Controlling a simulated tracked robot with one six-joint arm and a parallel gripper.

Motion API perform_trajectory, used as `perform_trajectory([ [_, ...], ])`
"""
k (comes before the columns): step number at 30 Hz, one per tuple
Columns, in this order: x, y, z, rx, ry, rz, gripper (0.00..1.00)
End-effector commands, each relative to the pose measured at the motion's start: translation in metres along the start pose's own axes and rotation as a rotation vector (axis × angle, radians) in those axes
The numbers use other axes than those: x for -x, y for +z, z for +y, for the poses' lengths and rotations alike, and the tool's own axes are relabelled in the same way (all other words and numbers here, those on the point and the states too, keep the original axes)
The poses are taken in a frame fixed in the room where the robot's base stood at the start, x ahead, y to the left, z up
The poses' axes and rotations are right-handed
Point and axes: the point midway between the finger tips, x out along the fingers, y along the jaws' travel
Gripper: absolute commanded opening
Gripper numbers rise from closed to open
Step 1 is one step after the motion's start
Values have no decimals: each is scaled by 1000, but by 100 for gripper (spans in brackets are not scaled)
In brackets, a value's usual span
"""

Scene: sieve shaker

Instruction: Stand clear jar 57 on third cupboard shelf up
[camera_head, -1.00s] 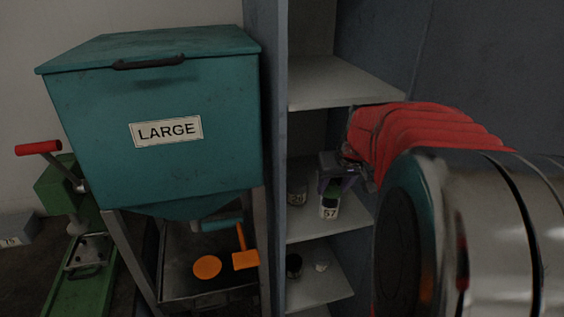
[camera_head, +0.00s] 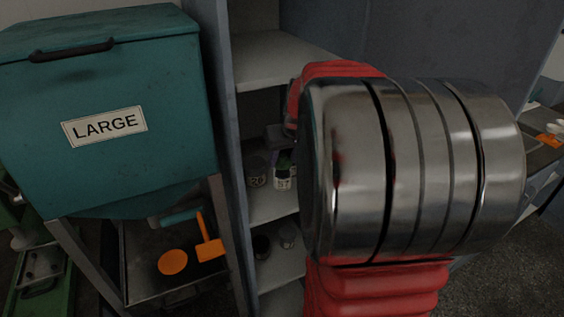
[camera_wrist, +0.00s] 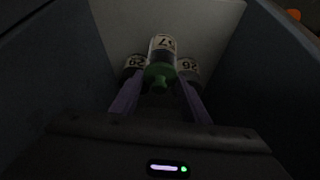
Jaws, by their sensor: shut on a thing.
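Clear jar 57 (camera_head: 285,181), with a green lid and white label, is inside the open cupboard at the middle visible shelf (camera_head: 270,207). In the wrist view, jar 57 (camera_wrist: 162,50) shows lid toward me, between the two purple fingers. My gripper (camera_wrist: 160,88) is shut on it. In the head view my gripper (camera_head: 280,138) is dark and partly hidden by my arm. I cannot tell whether the jar's base touches the shelf. Jar 26 (camera_head: 256,172) stands just left of it. In the wrist view, labelled jars stand on both sides, left (camera_wrist: 134,64) and right (camera_wrist: 188,68).
A higher shelf (camera_head: 275,60) lies above my gripper. A lower shelf (camera_head: 282,297) holds a dark jar (camera_head: 262,245) and a paler one (camera_head: 288,235). The cupboard side wall (camera_head: 210,100) is close on the left, beside the teal LARGE hopper (camera_head: 110,110).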

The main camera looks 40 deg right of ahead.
Motion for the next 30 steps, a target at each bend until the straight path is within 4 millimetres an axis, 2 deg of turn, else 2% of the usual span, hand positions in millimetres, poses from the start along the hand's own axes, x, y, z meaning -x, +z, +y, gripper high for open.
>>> perform_trajectory([
  [4, -13, 8, 3, -6, 2, -1, 3],
  [17, -17, 9, 2, -4, 2, 1, 3],
  [18, -18, 10, 2, -4, 2, 1, 43],
  [25, -17, 10, 2, -4, 2, 0, 59],
  [30, -17, 10, 3, -6, 3, 0, 60],
])
